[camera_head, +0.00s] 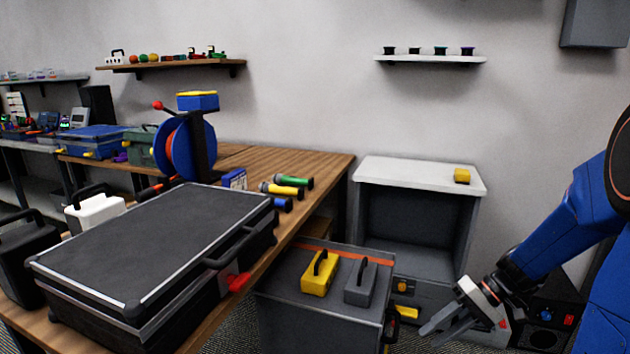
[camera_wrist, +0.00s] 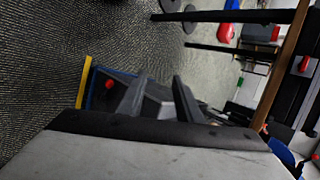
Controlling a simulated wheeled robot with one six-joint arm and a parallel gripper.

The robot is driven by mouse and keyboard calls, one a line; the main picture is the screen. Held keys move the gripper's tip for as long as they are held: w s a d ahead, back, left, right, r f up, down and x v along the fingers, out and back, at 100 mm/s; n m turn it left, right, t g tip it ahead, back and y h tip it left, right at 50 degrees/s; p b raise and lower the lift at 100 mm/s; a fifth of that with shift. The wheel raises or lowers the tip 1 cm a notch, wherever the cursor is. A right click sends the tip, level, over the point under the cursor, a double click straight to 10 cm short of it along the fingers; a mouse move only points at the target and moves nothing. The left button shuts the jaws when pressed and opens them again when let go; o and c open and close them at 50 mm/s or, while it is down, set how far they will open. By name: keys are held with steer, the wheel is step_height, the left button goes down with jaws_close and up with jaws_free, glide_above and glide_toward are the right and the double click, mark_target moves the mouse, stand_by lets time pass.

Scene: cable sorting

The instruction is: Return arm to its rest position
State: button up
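My blue arm (camera_head: 565,225) reaches in from the right side of the head view and slopes down to the left. My gripper (camera_head: 440,332) is at its lower end, pointing down-left in front of the grey cabinet. In the wrist view, the two dark fingers of my gripper (camera_wrist: 158,90) stand apart. I see nothing held between them. A dark box-like thing with a red knob (camera_wrist: 109,84) shows behind the fingers, and I cannot tell exactly what it is.
A large black case (camera_head: 150,250) lies on the wooden workbench (camera_head: 325,165). A low cabinet holds a yellow case (camera_head: 319,276) and a grey case (camera_head: 360,284). Carpet (camera_wrist: 45,90) fills the wrist view's left.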

steer(key=s+r+t+h, duration=0.3)
steer(key=s+r, duration=0.3)
steer(key=s, duration=0.2)
steer(key=s+r+t+h, duration=0.2)
steer(key=s+r+h, duration=0.3)
steer(key=s, duration=0.4)
steer(key=shift+s+a+r+t+h, duration=0.2)
steer(key=shift+r+t+h, duration=0.2)
steer(key=shift+h, duration=0.2)
